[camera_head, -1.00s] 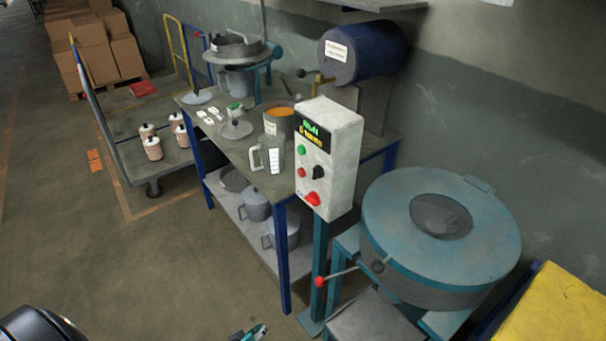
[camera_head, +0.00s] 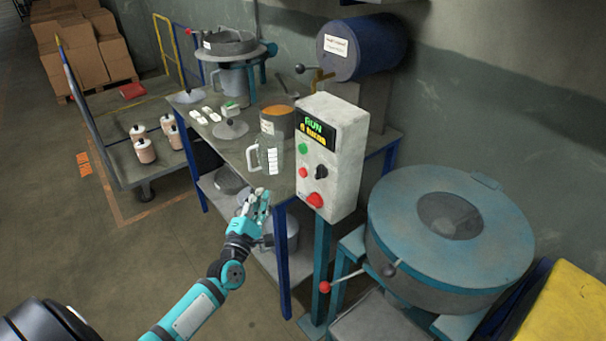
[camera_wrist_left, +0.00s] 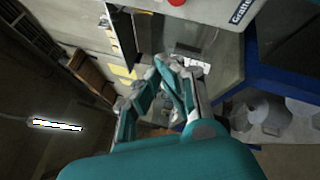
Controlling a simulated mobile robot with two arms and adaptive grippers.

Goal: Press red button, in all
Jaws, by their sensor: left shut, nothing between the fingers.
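The pale control box (camera_head: 345,150) stands on a teal post, its lit display (camera_head: 318,130) reading RUN. On its face are a green button (camera_head: 303,148), a small red button (camera_head: 303,173), a black knob (camera_head: 321,172) and a larger red button (camera_head: 315,200) low down. My left gripper (camera_head: 262,197) is shut and empty, to the left of the box and apart from it in the picture, near the table's front edge. In the left wrist view its fingers (camera_wrist_left: 170,75) are together; a red round part (camera_wrist_left: 176,2) is cut off at the top edge. My right gripper is out of view.
A glass jug (camera_head: 270,155) and an orange-filled pot (camera_head: 280,120) stand on the workbench left of the box. A round teal machine (camera_head: 400,235) with a red-knobbed lever (camera_head: 325,287) is at right. A cart with bottles (camera_head: 143,150) is at left. The floor in front is clear.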

